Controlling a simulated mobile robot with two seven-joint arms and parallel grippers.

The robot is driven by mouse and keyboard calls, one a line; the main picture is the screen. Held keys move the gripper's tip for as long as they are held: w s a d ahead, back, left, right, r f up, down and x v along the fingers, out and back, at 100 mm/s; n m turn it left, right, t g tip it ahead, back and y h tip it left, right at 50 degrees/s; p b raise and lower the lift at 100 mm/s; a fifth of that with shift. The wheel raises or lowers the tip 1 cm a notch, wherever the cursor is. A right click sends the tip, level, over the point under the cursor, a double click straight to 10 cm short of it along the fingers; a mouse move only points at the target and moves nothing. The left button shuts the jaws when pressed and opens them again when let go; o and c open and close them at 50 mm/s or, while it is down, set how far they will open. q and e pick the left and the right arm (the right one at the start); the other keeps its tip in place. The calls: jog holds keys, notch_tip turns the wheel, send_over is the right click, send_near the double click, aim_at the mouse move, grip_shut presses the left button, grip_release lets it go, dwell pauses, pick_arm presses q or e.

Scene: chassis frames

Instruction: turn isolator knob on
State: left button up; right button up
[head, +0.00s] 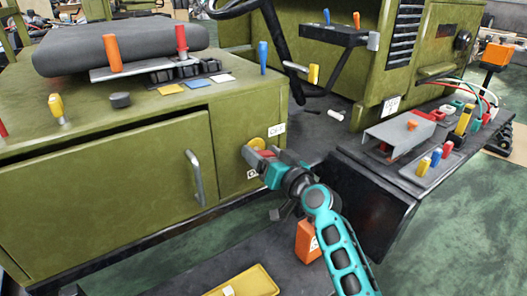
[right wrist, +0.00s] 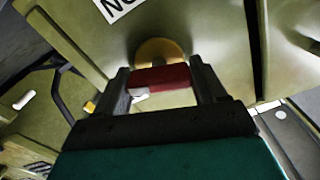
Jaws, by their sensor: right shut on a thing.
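The isolator knob is a red bar (right wrist: 165,78) on a round yellow disc (right wrist: 158,50), mounted on the green cabinet's side panel. In the head view the yellow disc (head: 257,144) shows above my right gripper (head: 262,158), which hides most of the red bar. In the right wrist view my right gripper (right wrist: 165,85) has one finger at each end of the red bar and is shut on it. A white mark shows near the bar's left end. A white label (head: 277,129) sits above right of the knob, another (head: 252,173) below it. My left gripper is not in view.
A cabinet door with a grey handle (head: 195,178) is left of the knob. Several coloured levers stand on the cabinet top, including an orange one (head: 112,54). A black side bench (head: 350,165) with a grey bracket is at right. An orange block (head: 307,242) and yellow tray (head: 245,283) lie below.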

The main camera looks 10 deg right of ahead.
jog(key=m+p, duration=0.1)
jog(key=m, duration=0.3)
jog(key=shift+d+m, duration=0.1)
jog(key=shift+m, duration=0.2)
jog(key=m+p, duration=0.1)
jog(key=m, duration=0.2)
jog(key=shift+m, duration=0.4)
jog(key=shift+f+m+p, duration=0.1)
jog(key=shift+m+p, duration=0.4)
jog(key=shift+m, duration=0.7)
jog(key=shift+f+m+p, duration=0.1)
jog(key=shift+m+p, duration=0.2)
jog(key=shift+m, duration=1.1)
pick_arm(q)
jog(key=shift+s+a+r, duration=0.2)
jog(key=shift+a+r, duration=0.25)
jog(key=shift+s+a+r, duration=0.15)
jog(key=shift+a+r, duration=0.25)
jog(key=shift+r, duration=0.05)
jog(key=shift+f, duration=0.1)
pick_arm(e)
jog(key=shift+w+m, duration=0.1)
jog(key=shift+m, duration=0.3)
jog(key=o, duration=1)
jog(key=shift+c, duration=0.2)
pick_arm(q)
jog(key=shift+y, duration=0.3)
